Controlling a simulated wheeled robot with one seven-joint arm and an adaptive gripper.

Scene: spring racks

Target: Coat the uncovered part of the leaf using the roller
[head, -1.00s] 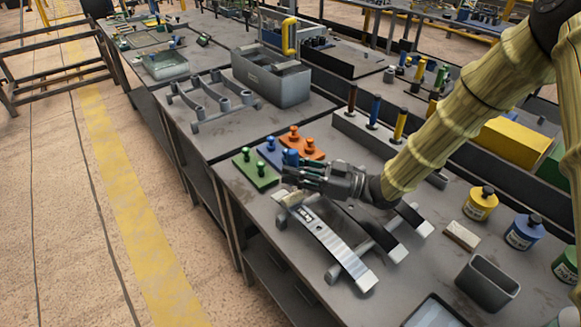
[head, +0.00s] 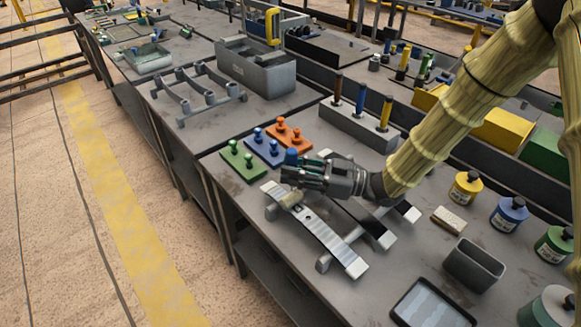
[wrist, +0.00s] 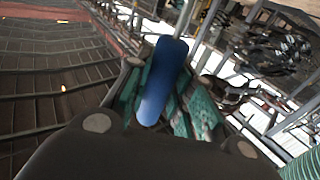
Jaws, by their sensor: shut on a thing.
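My gripper (head: 288,178) is shut on the roller, whose blue handle (head: 291,157) sticks up above the fingers. The handle also shows between the green-grey fingers in the wrist view (wrist: 163,80). A pale roller end (head: 291,198) shows under the fingers, over the far end of the nearest leaf (head: 327,232); whether it touches is unclear. This long leaf lies across a grey rack. Its middle is shiny grey with small dark marks nearer the roller, and its near end is pale. The gripper hides part of its far section.
Dark leaves with pale ends (head: 385,240) lie beside it. Green (head: 240,161), blue (head: 264,150) and orange (head: 288,138) knobbed plates stand behind. A rack holds upright handles (head: 359,110). A tray (head: 430,305), grey bin (head: 472,264), sponge (head: 449,219) and bottles (head: 509,214) stand at right.

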